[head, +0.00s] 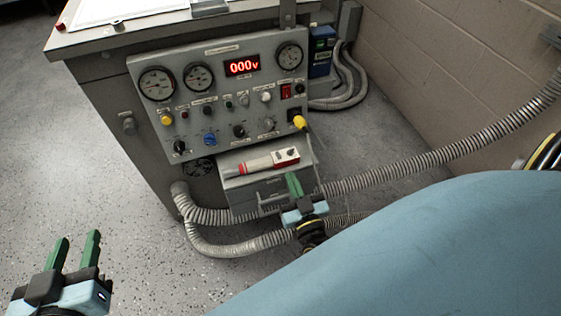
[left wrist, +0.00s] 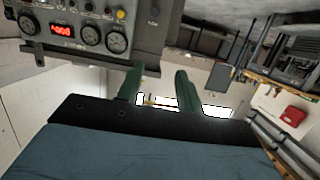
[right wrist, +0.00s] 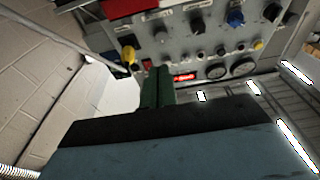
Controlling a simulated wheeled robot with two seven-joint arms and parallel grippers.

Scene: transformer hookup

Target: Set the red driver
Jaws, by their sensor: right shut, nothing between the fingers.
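A red-and-white driver (head: 262,162) lies on the small grey shelf (head: 240,181) at the foot of the gauge panel in the head view. My right gripper (head: 294,184) is shut and empty, its green fingers together just in front of the shelf, below the driver's right end. A gap between them and the driver cannot be judged. The shut fingers (right wrist: 157,88) also show in the right wrist view. My left gripper (head: 76,250) is open and empty over the floor at lower left, well away from the driver. Its spread fingers (left wrist: 158,88) show in the left wrist view.
The gauge panel (head: 222,120) has dials, knobs, a yellow knob (head: 299,122) and a red display reading 000v. Ribbed hoses (head: 440,153) run low around the shelf. A brick wall (head: 450,60) bounds the right. Floor at left is clear.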

